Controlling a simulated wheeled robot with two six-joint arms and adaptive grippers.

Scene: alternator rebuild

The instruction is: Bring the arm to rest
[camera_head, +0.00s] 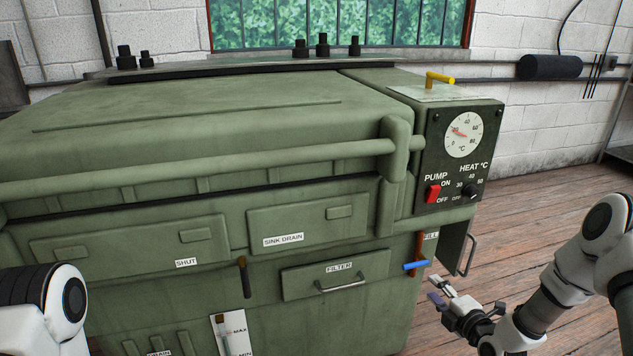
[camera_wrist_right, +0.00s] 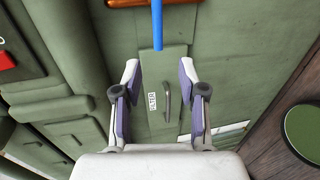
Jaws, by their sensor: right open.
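My right gripper (camera_head: 436,291) is open in the head view, low beside the right front corner of a green parts washer (camera_head: 120,110). In the right wrist view the fingers of my right gripper (camera_wrist_right: 158,75) stand apart with nothing held between them. A blue lever (camera_head: 416,265) is just above and left of the gripper; in the wrist view the blue lever (camera_wrist_right: 157,25) lies ahead of the fingertips. Touching is not visible. My left arm shows at the lower left edge; its gripper is out of frame.
The washer's filter drawer handle (camera_head: 340,285), a dark drain lever (camera_head: 244,277) and an open side flap with a handle (camera_head: 469,255) project near the arms. A control box (camera_head: 455,150) has a gauge and red switch. Wooden floor (camera_head: 545,210) lies open at right.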

